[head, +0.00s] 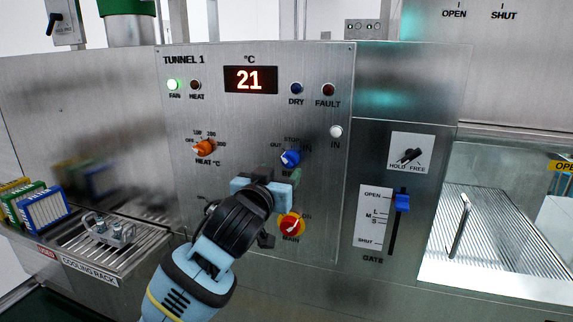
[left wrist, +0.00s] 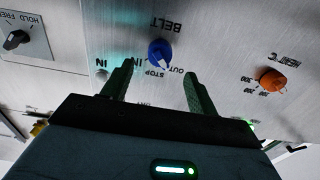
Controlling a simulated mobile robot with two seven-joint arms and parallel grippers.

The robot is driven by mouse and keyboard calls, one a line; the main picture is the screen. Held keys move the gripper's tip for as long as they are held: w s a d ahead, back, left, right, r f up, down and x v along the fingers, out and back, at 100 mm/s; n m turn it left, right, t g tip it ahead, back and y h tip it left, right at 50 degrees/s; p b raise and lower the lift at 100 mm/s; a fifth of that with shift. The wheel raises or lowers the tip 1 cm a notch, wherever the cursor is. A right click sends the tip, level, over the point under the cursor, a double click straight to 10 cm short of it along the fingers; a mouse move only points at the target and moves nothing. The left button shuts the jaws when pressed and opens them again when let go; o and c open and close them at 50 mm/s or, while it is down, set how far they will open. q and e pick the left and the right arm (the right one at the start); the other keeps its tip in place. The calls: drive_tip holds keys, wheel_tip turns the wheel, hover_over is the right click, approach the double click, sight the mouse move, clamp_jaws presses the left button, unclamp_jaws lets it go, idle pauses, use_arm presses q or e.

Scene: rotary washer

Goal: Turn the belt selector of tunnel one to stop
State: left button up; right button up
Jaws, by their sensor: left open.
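The belt selector is a blue knob (head: 290,158) on the steel TUNNEL 1 panel (head: 325,110), with OUT, STOP and IN marked around it. In the left wrist view, where lettering is upside down, the blue knob (left wrist: 160,52) shows by the BELT label. I cannot tell which mark it points at. My left gripper (head: 272,177) is just below the knob in the head view, partly covering its label. In the left wrist view, the open fingers (left wrist: 156,70) are spread on either side of the line to the knob, with nothing between them. My right gripper is out of view.
An orange heat knob (head: 204,148) is left of the selector, and a red-yellow MAIN switch (head: 291,226) is below it. A white IN button (head: 336,131) is to the right. The blue gate lever (head: 402,202) and black HOLD/FREE switch (head: 411,156) are farther right.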

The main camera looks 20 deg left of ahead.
sight(287, 164)
use_arm(q)
drive_tip(key=shift+w+d, duration=0.15)
drive_tip(key=shift+w, duration=2.85)
drive_tip(key=c, duration=1)
drive_tip(key=shift+m, duration=0.4)
drive_tip(key=m, duration=0.3)
drive_tip(key=shift+m, duration=2.5)
